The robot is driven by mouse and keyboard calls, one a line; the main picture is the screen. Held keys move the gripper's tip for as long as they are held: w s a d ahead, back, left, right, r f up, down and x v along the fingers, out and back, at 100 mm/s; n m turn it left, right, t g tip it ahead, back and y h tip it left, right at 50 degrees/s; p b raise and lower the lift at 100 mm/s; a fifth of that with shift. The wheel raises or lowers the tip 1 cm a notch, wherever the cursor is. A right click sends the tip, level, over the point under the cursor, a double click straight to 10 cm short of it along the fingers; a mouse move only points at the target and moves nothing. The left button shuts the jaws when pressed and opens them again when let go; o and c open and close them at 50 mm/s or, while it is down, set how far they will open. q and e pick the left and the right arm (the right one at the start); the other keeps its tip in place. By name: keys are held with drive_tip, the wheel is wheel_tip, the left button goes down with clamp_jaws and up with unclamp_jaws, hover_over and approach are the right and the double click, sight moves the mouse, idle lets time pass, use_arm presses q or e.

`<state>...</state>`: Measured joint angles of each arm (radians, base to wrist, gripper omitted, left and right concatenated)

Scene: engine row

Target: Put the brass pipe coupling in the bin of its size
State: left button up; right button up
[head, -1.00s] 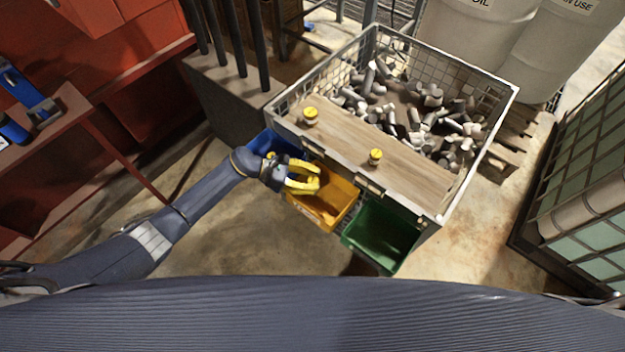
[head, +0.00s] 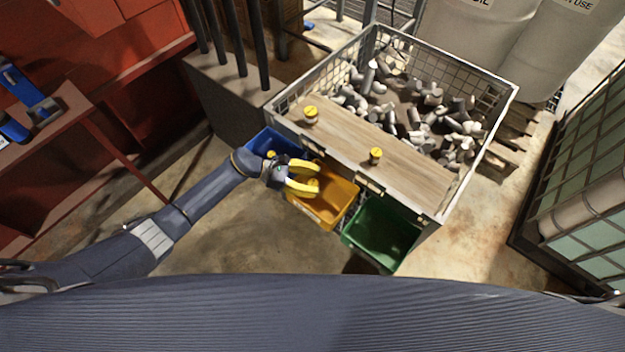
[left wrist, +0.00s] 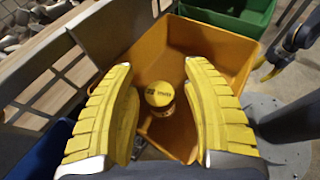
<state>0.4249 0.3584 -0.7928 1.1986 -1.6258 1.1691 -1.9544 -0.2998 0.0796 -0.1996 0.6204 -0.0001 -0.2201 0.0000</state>
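A brass pipe coupling (left wrist: 160,95) with a printed round yellow top stands in the yellow bin (left wrist: 222,52), seen between my fingers in the left wrist view. In the head view it shows small at my fingertips (head: 313,182). My left gripper (head: 318,178) is over the yellow bin (head: 335,208), the middle of three. Its two yellow fingers (left wrist: 160,100) are spread, with a gap on each side of the coupling.
A blue bin (head: 258,142) holding a small yellow-topped piece is on the left, a green bin (head: 375,232) on the right. Two yellow-topped pieces (head: 310,115) (head: 375,156) stand on the wooden board (head: 345,135). Behind is a mesh crate (head: 490,95) of grey metal parts.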

use_arm(q)
drive_tip(key=shift+s+a+f, duration=0.1)
drive_tip(key=shift+a+f, duration=0.05)
drive_tip(key=shift+f, duration=0.15)
drive_tip(key=shift+r, duration=0.15)
drive_tip(key=r+v, duration=0.1)
drive_tip(key=v, duration=1.1)
drive_tip(key=shift+r, duration=0.15)
